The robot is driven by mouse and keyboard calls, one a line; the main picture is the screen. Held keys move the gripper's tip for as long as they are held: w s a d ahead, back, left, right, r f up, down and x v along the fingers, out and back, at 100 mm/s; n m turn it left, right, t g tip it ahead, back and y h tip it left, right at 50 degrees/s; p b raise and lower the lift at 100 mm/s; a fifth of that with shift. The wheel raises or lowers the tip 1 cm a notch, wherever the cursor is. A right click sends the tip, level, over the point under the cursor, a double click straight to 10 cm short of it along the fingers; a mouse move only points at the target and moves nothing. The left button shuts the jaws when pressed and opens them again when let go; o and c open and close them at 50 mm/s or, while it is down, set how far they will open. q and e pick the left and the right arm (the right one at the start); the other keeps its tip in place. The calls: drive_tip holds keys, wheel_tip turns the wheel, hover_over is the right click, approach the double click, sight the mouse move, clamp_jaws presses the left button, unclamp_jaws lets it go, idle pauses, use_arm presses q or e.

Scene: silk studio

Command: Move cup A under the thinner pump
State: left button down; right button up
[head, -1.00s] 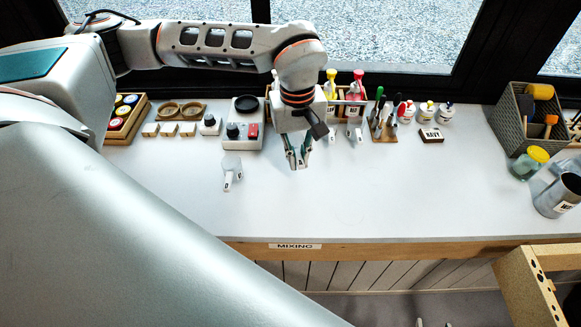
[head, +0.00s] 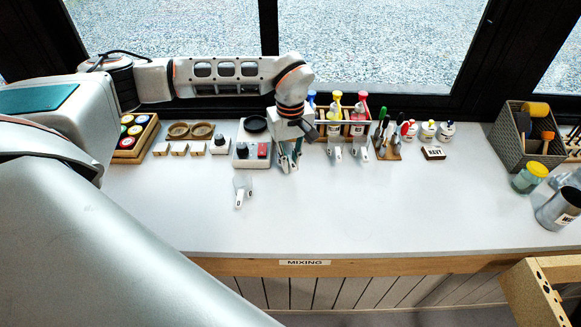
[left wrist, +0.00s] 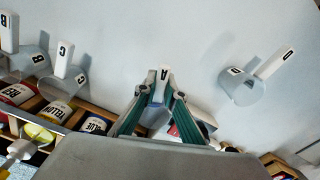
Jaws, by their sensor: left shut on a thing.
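My left gripper (head: 289,160) is shut on cup A, in front of the bottle rack's left end. In the left wrist view my left gripper (left wrist: 158,98) has its teal fingers on both sides of cup A (left wrist: 155,117), whose white handle marked A points away. In the head view the fingers mostly hide the cup; its height above the table is unclear. The rack (head: 372,125) holds bottles with blue, yellow and red pumps (head: 337,100). In the left wrist view their labels read RED, YELLOW and BLUE (left wrist: 94,126). I cannot make out which pump is the thinner's. My right gripper is not in view.
Cup D (head: 242,188) stands front-left of my gripper. Cups B (head: 359,148) and C (head: 334,149) stand before the rack. A scale-like device (head: 251,160) is just left, a NAVY block (head: 433,153) farther right. The table's front middle (head: 330,215) is clear.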

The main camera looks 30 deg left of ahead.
sight(290, 150)
use_arm(q)
drive_tip(key=shift+w+a, duration=0.35)
drive_tip(key=shift+w, duration=0.2)
drive_tip(key=shift+w+a, duration=0.3)
drive_tip(key=shift+w, duration=0.2)
drive_tip(key=shift+w+a+p, duration=0.3)
drive_tip(key=shift+w+p, duration=0.05)
drive_tip(key=shift+w, duration=0.2)
drive_tip(key=shift+w+a, duration=0.25)
drive_tip(key=shift+w, duration=0.1)
drive_tip(key=shift+w+a, duration=0.1)
drive_tip(key=shift+w, duration=0.05)
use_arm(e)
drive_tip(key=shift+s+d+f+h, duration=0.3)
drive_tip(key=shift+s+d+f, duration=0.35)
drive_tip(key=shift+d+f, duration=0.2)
use_arm(q)
drive_tip(key=shift+f, duration=0.25)
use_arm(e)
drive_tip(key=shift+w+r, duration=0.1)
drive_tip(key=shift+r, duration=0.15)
use_arm(q)
drive_tip(key=shift+f, duration=0.4)
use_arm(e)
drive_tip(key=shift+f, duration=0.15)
